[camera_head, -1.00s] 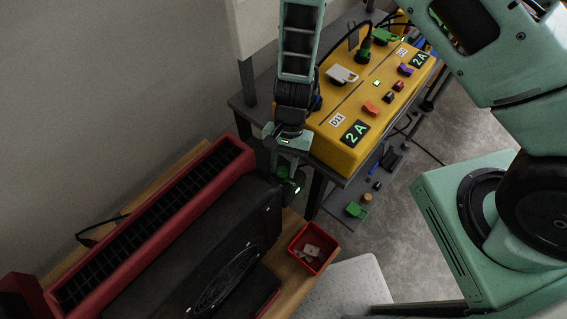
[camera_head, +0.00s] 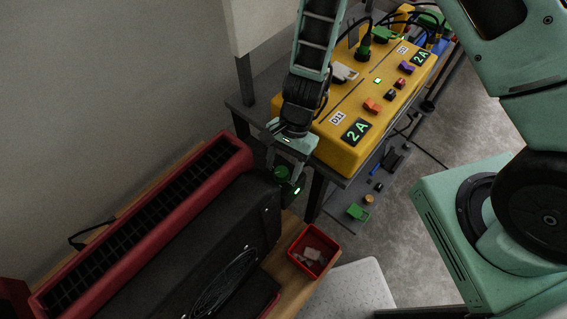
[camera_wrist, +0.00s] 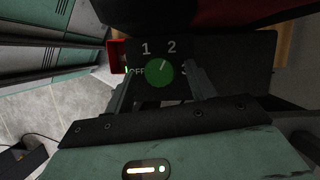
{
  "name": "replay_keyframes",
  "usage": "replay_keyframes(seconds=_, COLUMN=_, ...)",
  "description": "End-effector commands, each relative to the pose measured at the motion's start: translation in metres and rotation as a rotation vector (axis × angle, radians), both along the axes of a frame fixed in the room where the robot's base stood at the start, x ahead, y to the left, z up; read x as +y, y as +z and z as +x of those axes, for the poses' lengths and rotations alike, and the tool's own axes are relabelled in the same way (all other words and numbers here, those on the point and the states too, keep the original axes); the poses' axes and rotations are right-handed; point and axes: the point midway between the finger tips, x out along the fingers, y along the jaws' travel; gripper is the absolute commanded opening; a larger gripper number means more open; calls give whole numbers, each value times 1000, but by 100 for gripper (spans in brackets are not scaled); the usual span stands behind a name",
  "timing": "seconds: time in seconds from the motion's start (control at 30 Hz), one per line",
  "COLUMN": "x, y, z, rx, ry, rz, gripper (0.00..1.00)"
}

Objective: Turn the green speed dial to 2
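The green speed dial (camera_wrist: 159,72) sits on a dark panel (camera_wrist: 238,62) marked OFF, 1, 2 and 3. Its light pointer mark slants up and right, roughly toward the 2. My gripper (camera_wrist: 158,76) is open in the wrist view, with one finger on each side of the dial and visible gaps between. I cannot tell how deep the fingertips reach or whether they touch the panel. In the head view my gripper (camera_head: 286,166) is at the right end of the black and red machine (camera_head: 205,232); green shows there, partly hidden by the fingers.
A yellow control box (camera_head: 345,151) stands on a grey table close beyond my gripper. A red bin (camera_head: 299,262) with pale pieces sits on the wooden surface below the dial. Small parts lie on the lower shelf (camera_head: 340,217).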

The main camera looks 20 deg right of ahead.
Motion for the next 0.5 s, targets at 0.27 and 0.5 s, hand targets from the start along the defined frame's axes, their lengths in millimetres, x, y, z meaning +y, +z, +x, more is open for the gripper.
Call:
replay_keyframes(seconds=0.27, x=-3, y=12, z=4, rx=-3, ry=1, rz=0, gripper=55)
replay_keyframes(seconds=0.5, x=-17, y=59, z=17, rx=-6, ry=1, rz=1, gripper=55)
